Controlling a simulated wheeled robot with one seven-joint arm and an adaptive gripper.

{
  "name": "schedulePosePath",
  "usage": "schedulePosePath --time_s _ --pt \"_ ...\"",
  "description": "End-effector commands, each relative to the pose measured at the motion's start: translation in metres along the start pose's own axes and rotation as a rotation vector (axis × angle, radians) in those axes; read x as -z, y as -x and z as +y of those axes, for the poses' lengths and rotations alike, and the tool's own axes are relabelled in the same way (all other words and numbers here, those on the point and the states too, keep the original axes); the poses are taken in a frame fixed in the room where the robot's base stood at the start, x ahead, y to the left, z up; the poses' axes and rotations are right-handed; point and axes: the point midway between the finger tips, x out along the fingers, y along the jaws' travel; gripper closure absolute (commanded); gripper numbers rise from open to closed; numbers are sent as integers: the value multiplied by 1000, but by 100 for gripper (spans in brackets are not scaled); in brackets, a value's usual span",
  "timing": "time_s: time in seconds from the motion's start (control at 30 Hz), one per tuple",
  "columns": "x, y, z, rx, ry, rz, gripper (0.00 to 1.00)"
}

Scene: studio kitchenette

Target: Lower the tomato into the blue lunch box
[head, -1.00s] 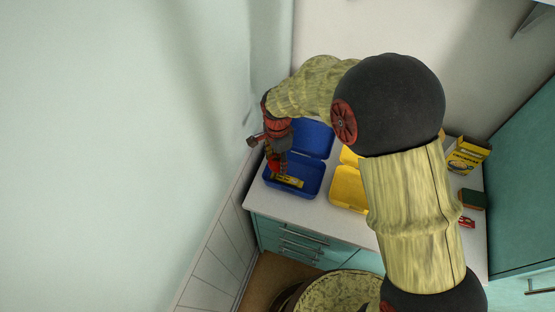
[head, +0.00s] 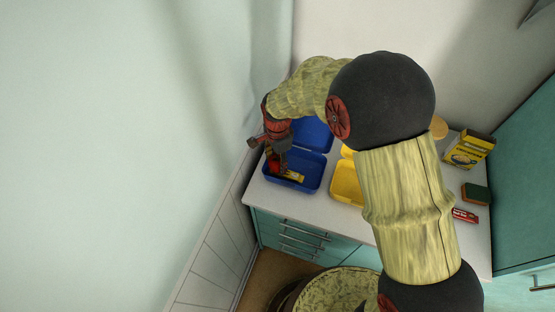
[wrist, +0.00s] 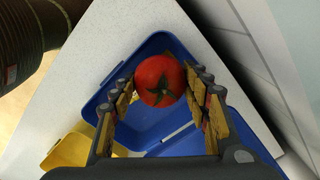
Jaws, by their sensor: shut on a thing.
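The red tomato (wrist: 160,80) with a green star-shaped calyx sits between the two fingers of my gripper (wrist: 161,90) in the wrist view. The gripper is shut on it. In the head view my gripper (head: 277,162) is at the open blue lunch box (head: 306,184), over its left part, and only a bit of the tomato (head: 272,163) shows beside the fingers. In the wrist view the blue lunch box (wrist: 150,124) lies beneath the tomato. I cannot tell whether the tomato touches the box floor. A yellow item (head: 294,177) lies inside the box.
An open yellow lunch box (head: 346,185) stands to the right of the blue one. The wall is close on the left.

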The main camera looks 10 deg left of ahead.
Motion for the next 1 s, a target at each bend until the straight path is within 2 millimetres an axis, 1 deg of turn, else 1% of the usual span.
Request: schedulePosePath --time_s 0.43,1.0 --pt "0 0 0 1 0 0 81" --pt "0 -7 0 0 0 0 81"
